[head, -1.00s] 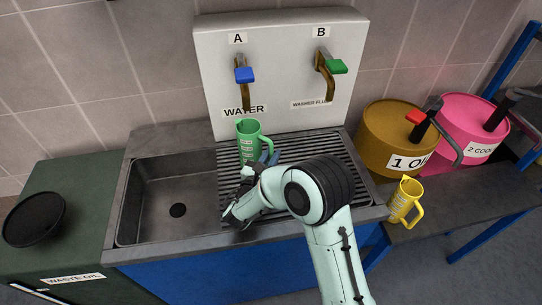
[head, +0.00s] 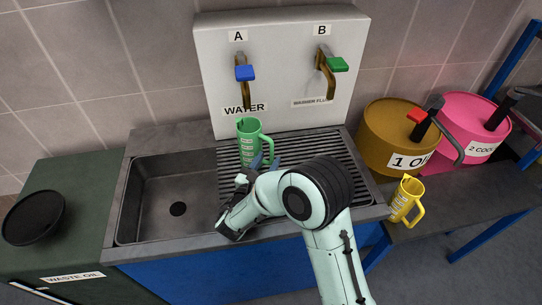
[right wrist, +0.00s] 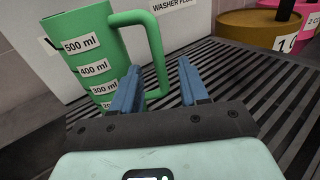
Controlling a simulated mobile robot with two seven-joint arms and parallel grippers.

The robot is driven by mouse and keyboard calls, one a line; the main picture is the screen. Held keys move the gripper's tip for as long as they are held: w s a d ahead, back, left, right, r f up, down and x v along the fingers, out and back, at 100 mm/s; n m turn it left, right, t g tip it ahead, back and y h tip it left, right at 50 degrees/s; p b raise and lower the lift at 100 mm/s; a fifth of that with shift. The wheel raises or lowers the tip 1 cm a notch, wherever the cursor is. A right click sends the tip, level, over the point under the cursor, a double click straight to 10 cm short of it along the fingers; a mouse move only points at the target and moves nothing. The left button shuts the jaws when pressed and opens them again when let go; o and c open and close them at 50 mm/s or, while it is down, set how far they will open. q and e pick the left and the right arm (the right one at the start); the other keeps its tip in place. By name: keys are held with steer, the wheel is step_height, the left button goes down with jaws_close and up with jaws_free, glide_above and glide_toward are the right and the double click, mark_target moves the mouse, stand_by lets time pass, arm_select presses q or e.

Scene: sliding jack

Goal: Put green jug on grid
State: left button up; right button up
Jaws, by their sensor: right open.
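The green jug (head: 249,140) stands upright at the back left of the slatted grid (head: 312,150), under the water tap with the blue handle. In the right wrist view the jug (right wrist: 92,52) shows its volume labels, and its handle points right. My right gripper (head: 264,161) is just in front of the jug. In the right wrist view my right gripper (right wrist: 160,92) is open and empty, with its left finger close to the jug's handle. I cannot tell whether that finger touches it. The jug's base is partly hidden by the gripper. My left gripper is not in view.
The empty sink basin (head: 160,205) lies left of the grid. Taps A (head: 244,75) and B (head: 332,66) hang from the white panel behind. A yellow jug (head: 403,199) stands on the right bench near the brown drum (head: 388,140). A black round pan (head: 34,218) is at far left.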

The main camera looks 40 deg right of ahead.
steer(key=v, duration=0.8)
steer(key=shift+s+a+b, duration=0.15)
steer(key=shift+a+b, duration=0.15)
steer(key=shift+b, duration=0.05)
